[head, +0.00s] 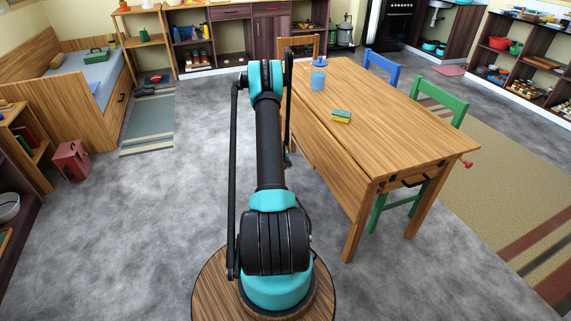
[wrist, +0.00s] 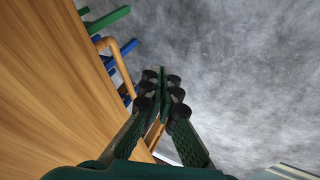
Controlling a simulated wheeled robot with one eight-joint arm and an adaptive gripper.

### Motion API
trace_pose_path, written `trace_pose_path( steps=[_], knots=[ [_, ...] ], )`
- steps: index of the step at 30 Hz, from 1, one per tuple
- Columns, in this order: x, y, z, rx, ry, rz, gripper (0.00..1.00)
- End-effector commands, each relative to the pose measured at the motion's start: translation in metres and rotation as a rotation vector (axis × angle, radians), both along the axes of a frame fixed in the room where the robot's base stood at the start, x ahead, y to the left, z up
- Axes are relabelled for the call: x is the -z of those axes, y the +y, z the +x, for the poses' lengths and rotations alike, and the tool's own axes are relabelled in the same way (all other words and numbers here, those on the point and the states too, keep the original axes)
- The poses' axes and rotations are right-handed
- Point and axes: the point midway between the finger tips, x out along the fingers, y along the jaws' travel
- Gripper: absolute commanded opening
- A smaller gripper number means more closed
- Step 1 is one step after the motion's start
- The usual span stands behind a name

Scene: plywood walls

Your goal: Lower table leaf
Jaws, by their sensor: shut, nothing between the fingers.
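The wooden table (head: 405,105) stands right of my arm in the head view. A seam runs along its left long side, and the leaf (head: 318,128) is the strip left of that seam. I cannot tell how far the leaf is tilted. In the wrist view a broad wooden surface of the table (wrist: 50,85) fills the left side. My gripper (wrist: 162,80) is shut and empty there, with its fingers beside the wood and grey floor beyond. I cannot tell whether it touches the wood. In the head view my arm mostly hides the gripper.

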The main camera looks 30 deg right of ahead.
Motion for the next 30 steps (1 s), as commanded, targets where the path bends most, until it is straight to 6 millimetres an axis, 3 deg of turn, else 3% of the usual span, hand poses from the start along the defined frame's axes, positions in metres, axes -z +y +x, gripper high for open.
trace_pose_path(
  steps=[7,15,30],
  knots=[
    [0.039,-0.024,0.006,0.001,-0.001,0.0,0.0],
    [0.044,-0.053,-0.009,0.0,0.0,-0.001,0.0],
    [0.046,-0.061,-0.011,0.0,0.0,0.0,0.0]
  ],
)
